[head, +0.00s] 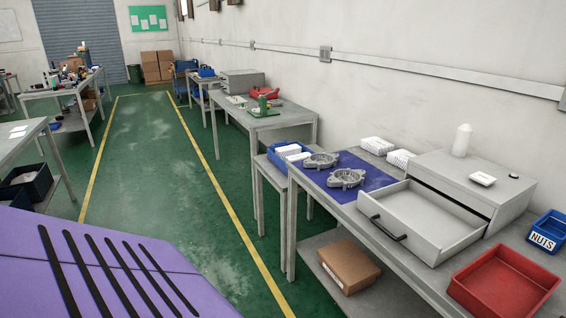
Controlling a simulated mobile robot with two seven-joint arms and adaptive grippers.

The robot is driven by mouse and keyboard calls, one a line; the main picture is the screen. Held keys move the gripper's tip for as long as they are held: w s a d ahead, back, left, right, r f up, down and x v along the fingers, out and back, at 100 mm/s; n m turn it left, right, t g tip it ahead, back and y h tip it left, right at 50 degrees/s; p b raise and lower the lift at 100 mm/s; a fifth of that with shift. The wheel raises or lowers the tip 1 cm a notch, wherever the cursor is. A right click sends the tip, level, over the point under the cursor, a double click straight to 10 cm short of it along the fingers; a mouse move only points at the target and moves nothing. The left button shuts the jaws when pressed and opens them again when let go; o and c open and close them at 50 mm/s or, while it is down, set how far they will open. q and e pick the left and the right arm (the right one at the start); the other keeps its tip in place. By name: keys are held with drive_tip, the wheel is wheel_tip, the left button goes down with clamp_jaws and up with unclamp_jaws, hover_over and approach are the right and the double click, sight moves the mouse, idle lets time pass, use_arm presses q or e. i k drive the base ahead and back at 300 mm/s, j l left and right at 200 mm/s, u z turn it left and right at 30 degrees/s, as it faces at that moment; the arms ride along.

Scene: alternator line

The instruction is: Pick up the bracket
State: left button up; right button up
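Two grey metal castings lie on a blue mat (372,178) on the workbench at the right. The nearer casting (346,178) is at the mat's front part, and the farther casting (321,160) is near its back left. Both look like ring-shaped housings; I cannot tell whether either one is the bracket. Neither of my grippers is in view.
An open grey drawer (418,218) juts out beside the mat. A red tray (502,282) and a blue NUTS bin (547,232) are at the right. A cardboard box (348,266) sits on the lower shelf. The green aisle (150,150) is clear.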

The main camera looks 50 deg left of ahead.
sight(322, 161)
drive_tip(key=u, duration=1.4)
drive_tip(key=i+j+z, duration=0.1)
drive_tip(key=z, duration=0.4)
drive_tip(key=i+j+z, duration=0.1)
drive_tip(key=z, duration=0.35)
drive_tip(key=j+z, duration=0.3)
drive_tip(key=z, duration=0.2)
drive_tip(key=i+j+z, duration=0.1)
drive_tip(key=j+z, duration=0.15)
drive_tip(key=j, duration=0.3)
drive_tip(key=j+z, duration=0.3)
drive_tip(key=j, duration=0.2)
drive_tip(key=j+z, duration=0.15)
drive_tip(key=j, duration=0.95)
drive_tip(key=k+j+z, duration=0.1)
drive_tip(key=j, duration=1.05)
